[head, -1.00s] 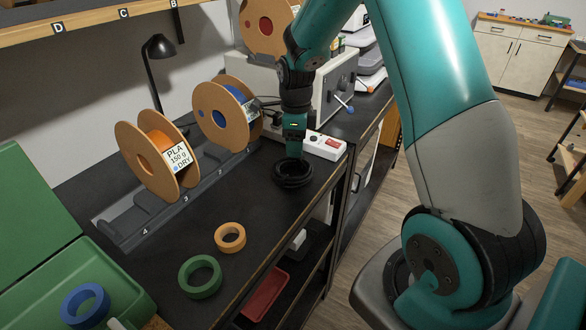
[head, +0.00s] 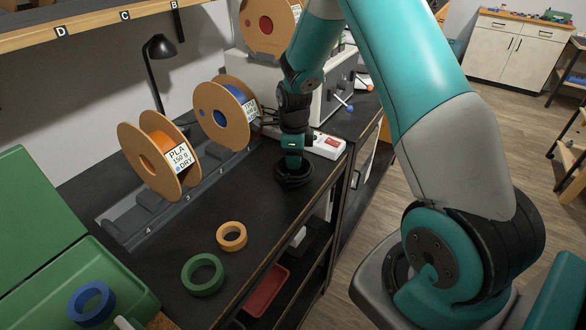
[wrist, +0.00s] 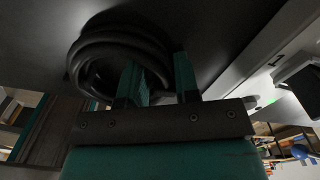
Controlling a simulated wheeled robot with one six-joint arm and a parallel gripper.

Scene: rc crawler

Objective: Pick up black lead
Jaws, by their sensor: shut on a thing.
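The black lead (head: 294,177) is a coiled ring of black cable on the dark bench top, near the bench's right edge. It also shows in the wrist view (wrist: 108,62), at the upper left. My gripper (head: 294,166) points down at the coil. In the wrist view my gripper's two teal fingers (wrist: 158,78) reach to the coil's near side, with part of the cable between them, and they are shut on it. The fingertips are partly hidden. The coil looks to be at bench level; I cannot tell whether it is lifted.
A white power strip with a red switch (head: 328,145) lies just behind the coil. Spools (head: 158,158) stand in a rack to the left. Orange (head: 231,236) and green (head: 202,274) rings lie in front. The bench edge drops off at right.

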